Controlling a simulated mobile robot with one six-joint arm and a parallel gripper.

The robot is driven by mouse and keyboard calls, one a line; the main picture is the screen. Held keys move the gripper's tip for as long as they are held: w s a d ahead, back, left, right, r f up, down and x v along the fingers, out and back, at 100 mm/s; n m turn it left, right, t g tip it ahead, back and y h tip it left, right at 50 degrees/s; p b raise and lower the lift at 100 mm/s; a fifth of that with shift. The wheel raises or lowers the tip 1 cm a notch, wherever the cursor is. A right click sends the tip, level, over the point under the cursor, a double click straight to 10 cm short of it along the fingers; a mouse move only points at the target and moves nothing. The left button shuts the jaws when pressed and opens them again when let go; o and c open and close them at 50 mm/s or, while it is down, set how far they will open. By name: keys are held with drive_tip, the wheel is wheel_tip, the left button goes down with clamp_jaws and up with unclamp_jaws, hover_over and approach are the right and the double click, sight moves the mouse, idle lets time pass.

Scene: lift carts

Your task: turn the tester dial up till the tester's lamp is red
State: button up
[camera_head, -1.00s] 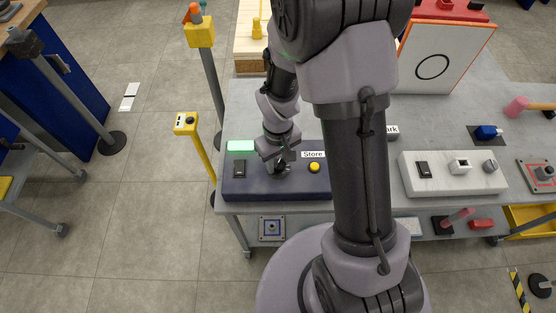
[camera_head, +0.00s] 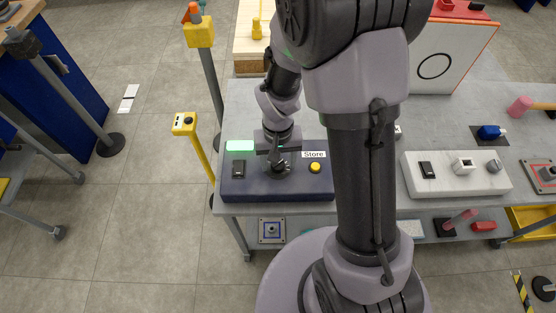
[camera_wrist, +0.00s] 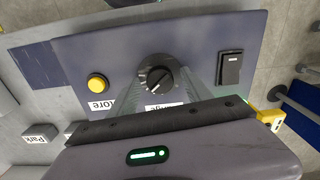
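The tester is a dark blue box (camera_head: 232,190) at the table's front left edge. Its lamp (camera_head: 240,146) glows green. The black round dial (camera_wrist: 156,73) shows in the wrist view, with a partly hidden label below it. A yellow button (camera_wrist: 97,83) marked "Store" and a black rocker switch (camera_wrist: 230,68) lie on either side of it. My gripper (camera_head: 278,166) is over the dial. In the wrist view my gripper (camera_wrist: 165,85) is open, its pale fingers apart on either side of the dial; I cannot tell whether they touch it.
A white panel (camera_head: 455,187) with a switch and other parts stands to the right on the grey table. A yellow-topped post (camera_head: 184,124) stands just left of the table. My arm hides the table's middle.

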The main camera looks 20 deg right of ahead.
wheel_tip(320, 180, up, 17)
drive_tip(key=p, duration=0.6)
drive_tip(key=shift+r, duration=0.2)
drive_tip(key=s+a+r+m+t+y+b, duration=0.1)
drive_tip(key=s+a+r+t+b, duration=0.1)
drive_tip(key=s, duration=0.4)
drive_tip(key=s+a+r+m+t+y+b, duration=0.1)
drive_tip(key=s+a+r+t+b, duration=0.1)
drive_tip(key=s+r, duration=0.4)
drive_tip(key=s+t+b, duration=0.1)
drive_tip(key=b, duration=0.1)
drive_tip(key=shift+t+b, duration=0.3)
drive_tip(key=shift+t, duration=0.1)
